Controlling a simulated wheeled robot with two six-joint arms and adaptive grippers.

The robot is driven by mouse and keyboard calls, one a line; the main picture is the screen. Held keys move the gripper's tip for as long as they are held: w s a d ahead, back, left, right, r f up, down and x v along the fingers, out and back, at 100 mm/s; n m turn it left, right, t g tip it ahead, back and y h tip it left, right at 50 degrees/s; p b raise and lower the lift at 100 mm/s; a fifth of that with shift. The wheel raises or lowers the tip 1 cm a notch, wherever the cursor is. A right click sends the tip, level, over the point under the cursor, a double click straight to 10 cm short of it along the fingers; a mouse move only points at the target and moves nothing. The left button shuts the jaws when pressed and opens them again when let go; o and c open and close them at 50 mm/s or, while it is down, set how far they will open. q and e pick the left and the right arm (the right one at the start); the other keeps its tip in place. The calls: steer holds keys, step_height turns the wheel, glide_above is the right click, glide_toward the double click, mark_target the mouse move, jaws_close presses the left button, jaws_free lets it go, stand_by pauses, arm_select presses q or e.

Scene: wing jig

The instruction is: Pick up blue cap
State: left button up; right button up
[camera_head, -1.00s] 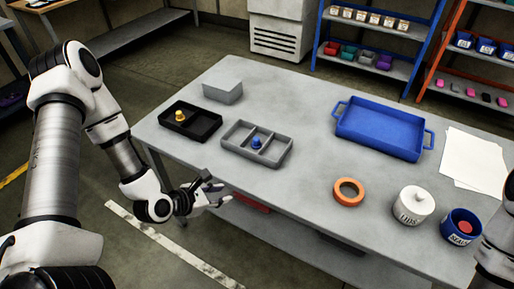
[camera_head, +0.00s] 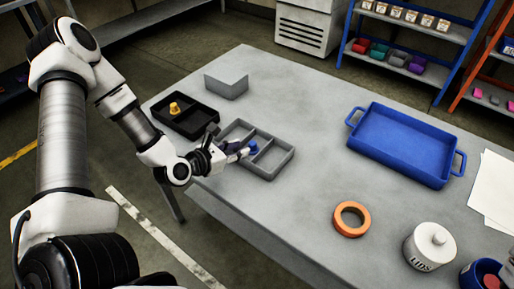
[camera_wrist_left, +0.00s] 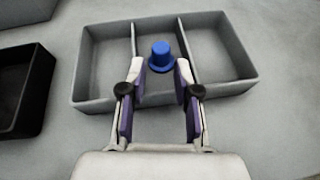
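The blue cap (camera_head: 252,146) stands upright in the grey divided tray (camera_head: 285,160), by its divider. It also shows in the left wrist view (camera_wrist_left: 160,57), just beyond and between my left fingertips. My left gripper (camera_head: 243,151) is open, with one finger on each side in the wrist view (camera_wrist_left: 160,82). Its fingertips reach over the near edge of the grey tray (camera_wrist_left: 80,85). I cannot tell whether they touch the cap. My right gripper is not in view.
A black tray (camera_head: 205,127) with a yellow piece (camera_head: 175,108) is left of the grey tray. A blue tray (camera_head: 405,145), an orange ring (camera_head: 350,219) and a white lids jar (camera_head: 430,246) are to the right. The table middle is clear.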

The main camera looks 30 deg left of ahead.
mark_target(251, 144)
arm_select(q)
steer(key=b+x, duration=0.3)
steer(key=x, duration=0.2)
steer(key=shift+w+d+f, duration=0.1)
steer(key=shift+d+f, duration=0.05)
steer(key=shift+f, duration=0.1)
steer(key=shift+r, duration=0.2)
steer(key=c, duration=0.5)
steer(key=shift+r, duration=0.1)
